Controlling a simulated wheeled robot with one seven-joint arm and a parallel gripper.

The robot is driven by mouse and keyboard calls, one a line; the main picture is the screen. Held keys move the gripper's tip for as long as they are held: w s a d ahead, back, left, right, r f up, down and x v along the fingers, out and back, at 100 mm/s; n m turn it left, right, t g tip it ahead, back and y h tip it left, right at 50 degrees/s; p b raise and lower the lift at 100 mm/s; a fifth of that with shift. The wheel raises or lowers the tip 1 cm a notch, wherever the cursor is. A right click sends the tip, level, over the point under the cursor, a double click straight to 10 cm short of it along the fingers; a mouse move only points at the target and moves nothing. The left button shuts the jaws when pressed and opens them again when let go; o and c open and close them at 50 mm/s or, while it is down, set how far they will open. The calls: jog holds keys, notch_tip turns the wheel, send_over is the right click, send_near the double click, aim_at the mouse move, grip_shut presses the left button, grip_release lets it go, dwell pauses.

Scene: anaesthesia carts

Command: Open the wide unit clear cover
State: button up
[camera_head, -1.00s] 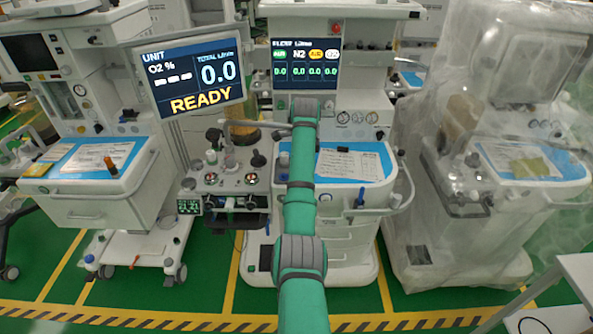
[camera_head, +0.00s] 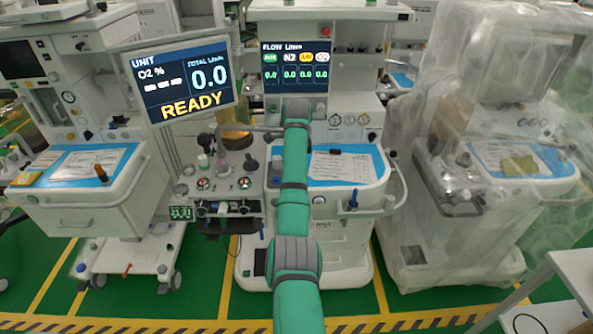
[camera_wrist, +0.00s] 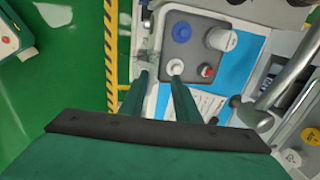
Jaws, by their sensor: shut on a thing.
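My gripper's two green fingers (camera_wrist: 160,80) show in the wrist view, a little apart and level with the edge of a grey control panel (camera_wrist: 186,58). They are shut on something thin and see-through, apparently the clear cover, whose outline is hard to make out. The panel has a blue knob, white knobs and a small red-topped one. In the head view, my green arm reaches to the centre machine with the flow screen (camera_head: 295,68), and its links hide my gripper. A large clear plastic sheet (camera_head: 455,130) drapes the machine on the right, apart from my arm.
The tilted READY monitor (camera_head: 186,78) stands left of my arm, above a knob panel (camera_head: 222,185). A grey curved rail (camera_wrist: 290,75) is close on the right in the wrist view. Another cart (camera_head: 85,200) stands left. A white table (camera_head: 565,285) is at lower right.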

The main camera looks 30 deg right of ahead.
jog(key=shift+r, duration=0.15)
jog(key=v, duration=1)
jog(key=shift+r, duration=0.3)
